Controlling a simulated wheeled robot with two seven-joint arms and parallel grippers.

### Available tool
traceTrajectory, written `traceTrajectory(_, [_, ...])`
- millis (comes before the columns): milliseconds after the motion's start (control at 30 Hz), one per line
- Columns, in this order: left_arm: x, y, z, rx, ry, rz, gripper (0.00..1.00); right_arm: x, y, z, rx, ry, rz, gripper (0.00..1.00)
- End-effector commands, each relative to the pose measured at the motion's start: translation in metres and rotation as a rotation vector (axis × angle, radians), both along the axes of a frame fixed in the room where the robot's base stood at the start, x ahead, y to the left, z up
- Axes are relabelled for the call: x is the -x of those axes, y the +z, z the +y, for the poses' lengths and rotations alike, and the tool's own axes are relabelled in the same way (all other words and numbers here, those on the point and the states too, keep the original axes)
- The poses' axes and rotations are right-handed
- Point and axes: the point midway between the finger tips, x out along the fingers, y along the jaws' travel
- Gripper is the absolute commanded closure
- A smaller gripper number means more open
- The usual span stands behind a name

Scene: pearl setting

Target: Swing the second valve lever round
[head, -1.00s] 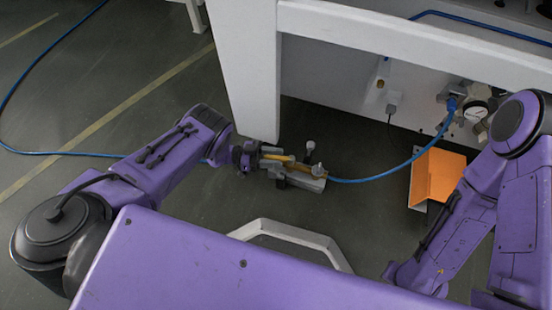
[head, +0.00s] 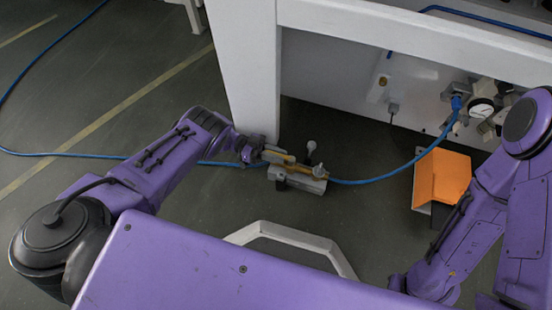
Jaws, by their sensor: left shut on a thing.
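A grey valve block (head: 297,181) lies on the dark floor beside the white bench leg, with a blue hose at each end. A yellow lever (head: 279,157) shows at its upper left, and more yellow shows along the block's top. My left gripper (head: 262,150) reaches in from the left and is shut on the yellow lever's end. The dark fingers partly hide that end. Which of the block's levers is the second one I cannot tell. My right arm is folded at the right, and its gripper is not visible.
The white bench leg (head: 252,80) stands close behind my left gripper. An orange angled sheet (head: 441,177) stands at the right. Open floor lies left.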

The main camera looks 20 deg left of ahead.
Motion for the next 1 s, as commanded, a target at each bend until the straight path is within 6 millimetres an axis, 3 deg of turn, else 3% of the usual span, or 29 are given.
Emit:
traceTrajectory(267, [0.0,0.0,0.001,-0.003,-0.011,0.001,1.0,0.002,0.0,0.0,-0.004,0.009,0.012,1.0])
traceTrajectory(300, [0.0,0.0,0.001,-0.003,-0.011,0.001,0.78,0.002,0.0,0.0,-0.004,0.009,0.012,1.0])
traceTrajectory(367, [0.0,0.0,0.001,-0.003,-0.011,0.0,0.58,0.002,0.0,0.0,-0.003,0.008,0.012,1.0])
traceTrajectory(400, [0.0,0.0,0.001,-0.003,-0.011,0.0,0.56,0.002,0.0,0.0,-0.003,0.008,0.011,1.0])
traceTrajectory(733, [-0.001,0.001,0.007,-0.001,-0.008,0.0,0.56,0.001,0.001,0.0,-0.001,0.003,0.004,1.0])
traceTrajectory(1000, [-0.004,-0.001,0.068,-0.004,-0.008,-0.001,0.56,-0.004,0.001,0.001,0.008,-0.019,-0.03,1.0])
